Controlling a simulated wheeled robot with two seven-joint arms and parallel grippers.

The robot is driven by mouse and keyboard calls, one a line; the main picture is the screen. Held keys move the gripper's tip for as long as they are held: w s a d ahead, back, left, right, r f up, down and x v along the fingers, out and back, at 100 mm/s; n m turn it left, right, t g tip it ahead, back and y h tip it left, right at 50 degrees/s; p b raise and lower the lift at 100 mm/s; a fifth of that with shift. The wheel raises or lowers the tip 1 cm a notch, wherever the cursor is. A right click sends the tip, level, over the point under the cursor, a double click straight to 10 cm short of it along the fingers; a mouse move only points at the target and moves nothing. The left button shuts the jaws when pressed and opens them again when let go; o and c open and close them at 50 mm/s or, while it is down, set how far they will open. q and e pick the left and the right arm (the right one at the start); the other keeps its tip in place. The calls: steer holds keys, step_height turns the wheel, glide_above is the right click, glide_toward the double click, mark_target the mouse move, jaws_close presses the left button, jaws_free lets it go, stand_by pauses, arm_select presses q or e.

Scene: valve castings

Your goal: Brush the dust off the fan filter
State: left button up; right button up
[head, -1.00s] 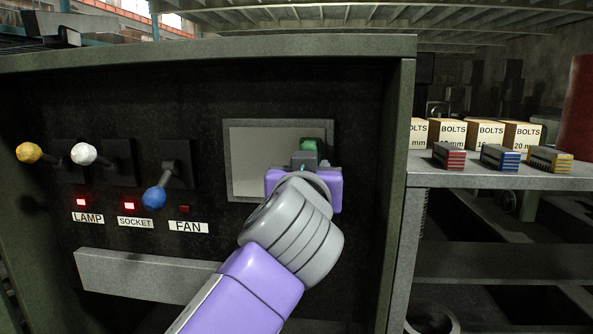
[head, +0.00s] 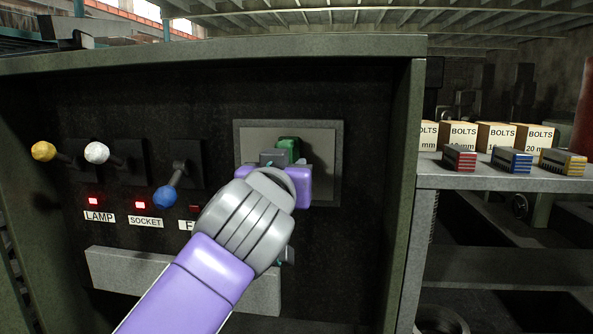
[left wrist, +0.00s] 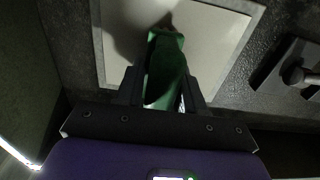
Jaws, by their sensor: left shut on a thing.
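The fan filter (head: 322,150) is a grey square panel with a frame, set in the dark cabinet front; it also shows in the left wrist view (left wrist: 215,45). My left gripper (head: 274,158) is in front of its left half, shut on a green brush (head: 288,147). In the left wrist view the green brush (left wrist: 166,70) sits between the fingers and points at the filter. Its tip meets a dark shadow there; I cannot tell whether it touches. I cannot make out dust clearly. My right gripper is not in view.
Left of the filter are yellow (head: 43,151), white (head: 97,152) and blue (head: 165,197) knobbed levers; the blue one hangs down. LAMP and SOCKET lights glow red; the FAN light (head: 195,209) is dark. A shelf (head: 500,178) with bolt boxes stands right.

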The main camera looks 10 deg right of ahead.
arm_select(q)
steer(key=shift+w+a, duration=0.35)
steer(key=shift+a, duration=0.8)
steer(key=shift+w+a, duration=0.4)
steer(key=shift+a, duration=0.7)
steer(key=shift+w+a, duration=0.35)
steer(key=shift+a, duration=0.8)
steer(key=shift+s, duration=0.1)
steer(key=shift+b+v, duration=1.65)
steer(key=shift+v, duration=1.3)
steer(key=shift+s, duration=0.1)
steer(key=b+v, duration=0.1)
steer(key=v, duration=0.1)
steer(key=shift+s+a, duration=0.1)
steer(key=shift+s, duration=0.3)
